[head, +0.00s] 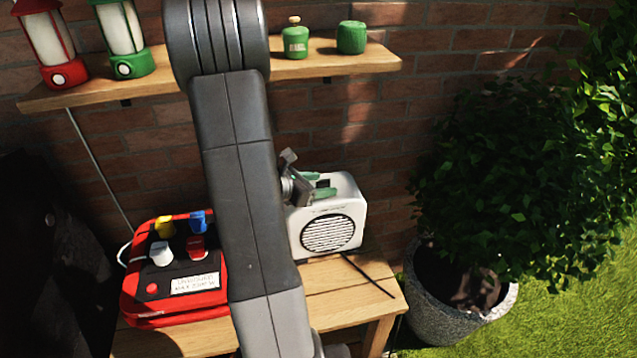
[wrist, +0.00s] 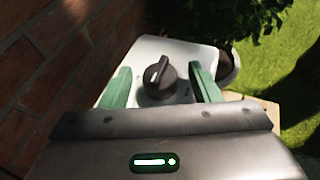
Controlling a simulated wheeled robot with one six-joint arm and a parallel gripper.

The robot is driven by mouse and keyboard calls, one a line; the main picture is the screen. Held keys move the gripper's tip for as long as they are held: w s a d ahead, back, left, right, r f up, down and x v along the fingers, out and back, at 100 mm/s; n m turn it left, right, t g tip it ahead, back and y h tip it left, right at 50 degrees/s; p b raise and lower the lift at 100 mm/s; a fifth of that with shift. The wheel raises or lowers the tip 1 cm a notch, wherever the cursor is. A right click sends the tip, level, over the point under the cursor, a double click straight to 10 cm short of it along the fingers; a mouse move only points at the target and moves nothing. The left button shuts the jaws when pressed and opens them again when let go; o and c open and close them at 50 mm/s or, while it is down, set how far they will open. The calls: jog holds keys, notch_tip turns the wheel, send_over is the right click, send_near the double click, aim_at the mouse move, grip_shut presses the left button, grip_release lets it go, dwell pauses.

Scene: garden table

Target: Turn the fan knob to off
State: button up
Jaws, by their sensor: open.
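The fan (head: 334,228) is a white box with a round slatted grille, standing on the wooden table (head: 345,292) right of my arm. Its black knob (wrist: 159,79) sits on the top face, with a white pointer line aimed toward the upper part of the wrist view. My gripper (head: 322,184) is over the fan's top in the head view. In the wrist view my gripper (wrist: 162,84) is open, with one green finger on each side of the knob and a gap on both sides. Any markings around the knob are too small to read.
A red box (head: 140,305) with coloured plugs stands left of my arm. A thin dark stick (head: 368,274) lies before the fan. A shelf (head: 180,85) with two lanterns and green containers hangs above. A potted bush (head: 440,300) stands at the right.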

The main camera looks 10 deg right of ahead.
jog(key=c, duration=1)
jog(key=shift+f+t+b, duration=0.15)
jog(key=shift+t+b, duration=0.25)
jog(key=shift+b, duration=0.2)
